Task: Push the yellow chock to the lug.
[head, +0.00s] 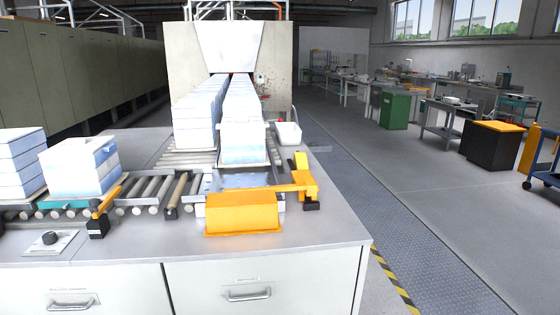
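An orange-yellow bar on a bracket (304,180) stands at the right end of the roller conveyor, with a black foot below it. Its arm reaches left, close above the orange-yellow box-shaped piece (243,212) at the front edge. A second orange-yellow bar (107,202) stands tilted on a black block (98,228) at the front of the rollers, farther left. I cannot tell for sure which of these is the chock, and I cannot make out a distinct lug. Neither of my grippers is in view.
Roller conveyor (148,192) runs along the bench (330,240). Stacks of white-blue blocks stand at left (82,168) and in rows (243,130) leading into the furnace mouth. A white bin (288,133) and a black knob (49,238) are nearby. The bench's right front is clear.

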